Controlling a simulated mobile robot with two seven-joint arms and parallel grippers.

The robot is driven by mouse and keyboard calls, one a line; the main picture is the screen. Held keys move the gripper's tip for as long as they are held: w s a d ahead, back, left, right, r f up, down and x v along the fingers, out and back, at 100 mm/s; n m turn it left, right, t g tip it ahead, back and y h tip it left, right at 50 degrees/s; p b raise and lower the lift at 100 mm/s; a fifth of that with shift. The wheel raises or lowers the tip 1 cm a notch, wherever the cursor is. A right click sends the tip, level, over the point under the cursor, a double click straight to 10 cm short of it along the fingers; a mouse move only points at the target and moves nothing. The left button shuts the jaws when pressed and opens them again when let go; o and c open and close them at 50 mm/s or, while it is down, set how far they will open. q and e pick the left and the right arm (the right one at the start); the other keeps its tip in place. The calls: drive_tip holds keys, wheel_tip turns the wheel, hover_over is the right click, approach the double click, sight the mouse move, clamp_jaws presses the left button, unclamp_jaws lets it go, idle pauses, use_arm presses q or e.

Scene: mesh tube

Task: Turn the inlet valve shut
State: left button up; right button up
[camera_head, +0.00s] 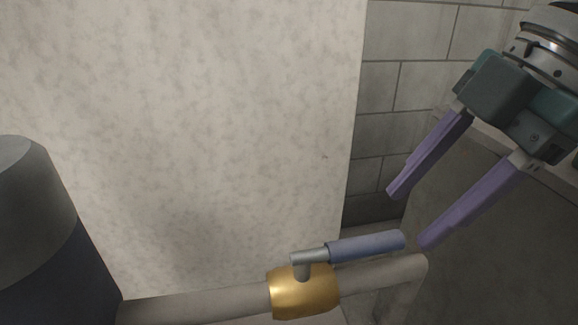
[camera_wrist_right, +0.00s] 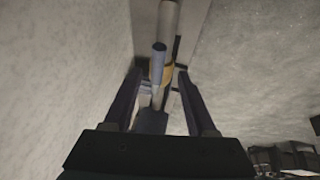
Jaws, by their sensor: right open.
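The inlet valve has a brass body (camera_head: 304,292) on a grey pipe and a lever with a blue grip (camera_head: 366,246). The lever points right, roughly along the pipe, at the bottom of the head view. My right gripper (camera_head: 408,219) is open and empty, with its purple fingers close to the free end of the lever. In the right wrist view, the lever's grip (camera_wrist_right: 159,58) shows beyond and between the fingers of the right gripper (camera_wrist_right: 160,72), and the brass body (camera_wrist_right: 168,74) is behind it. My left gripper is not in view.
The grey pipe (camera_head: 195,304) runs along the bottom of the head view and bends down at the right. A pale wall panel (camera_head: 190,130) stands behind it. A block wall (camera_head: 400,90) is farther back, and a dark grey block (camera_head: 480,260) is at the right.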

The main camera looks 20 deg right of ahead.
sight(385, 237)
drive_tip(key=b+x, duration=0.2)
drive_tip(key=x, duration=0.3)
drive_tip(key=shift+d, duration=0.1)
drive_tip(key=shift+c, duration=0.2)
drive_tip(key=shift+c, duration=0.8)
clamp_jaws()
